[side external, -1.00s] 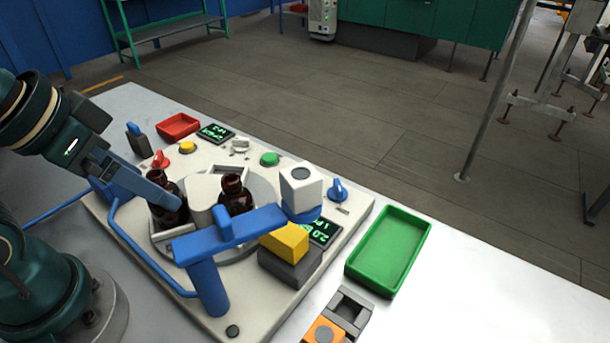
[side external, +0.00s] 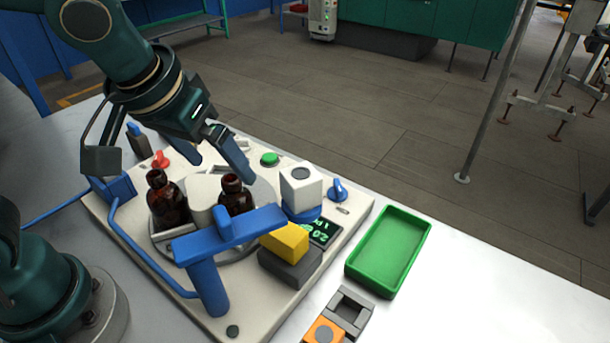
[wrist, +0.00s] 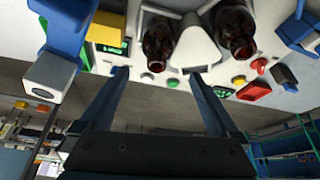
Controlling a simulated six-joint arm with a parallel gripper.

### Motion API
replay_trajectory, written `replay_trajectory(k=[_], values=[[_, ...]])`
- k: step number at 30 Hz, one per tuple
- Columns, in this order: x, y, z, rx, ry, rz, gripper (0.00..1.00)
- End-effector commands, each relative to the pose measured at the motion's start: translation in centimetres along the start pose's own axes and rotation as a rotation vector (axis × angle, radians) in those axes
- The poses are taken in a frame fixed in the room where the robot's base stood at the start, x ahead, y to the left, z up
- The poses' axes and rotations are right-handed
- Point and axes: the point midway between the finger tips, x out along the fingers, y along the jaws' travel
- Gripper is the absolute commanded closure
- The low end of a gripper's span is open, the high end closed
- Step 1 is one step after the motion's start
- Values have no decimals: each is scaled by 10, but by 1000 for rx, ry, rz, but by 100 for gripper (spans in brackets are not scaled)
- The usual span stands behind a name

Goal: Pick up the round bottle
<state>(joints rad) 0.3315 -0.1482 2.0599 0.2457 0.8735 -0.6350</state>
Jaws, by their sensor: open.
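Two amber bottles stand upright on the round turntable, one on the left (side external: 168,205) and one on the right (side external: 236,198). A pale block (side external: 202,199) sits between them. I cannot tell for certain which is the round bottle. In the wrist view the right-hand one of the side view (wrist: 158,44) lies ahead between the finger lines, and the other (wrist: 235,32) is off to the right. My gripper (side external: 220,170) is open and empty, angled down just behind and above the right bottle. Its spread fingers also show in the wrist view (wrist: 158,76). The right bottle's lower part is hidden.
A blue arm-like bracket (side external: 228,233) stands in front of the turntable (side external: 268,195). A white cube-topped post (side external: 300,185) and a yellow block (side external: 285,241) stand to the right.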

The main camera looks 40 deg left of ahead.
Motion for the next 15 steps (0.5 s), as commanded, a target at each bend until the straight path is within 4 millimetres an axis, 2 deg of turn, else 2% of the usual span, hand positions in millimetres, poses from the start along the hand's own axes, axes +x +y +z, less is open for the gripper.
replay_trajectory(k=[3,15], values=[[8,5,6,29,-25,-3,3],[50,5,7,30,-25,-2,3]])
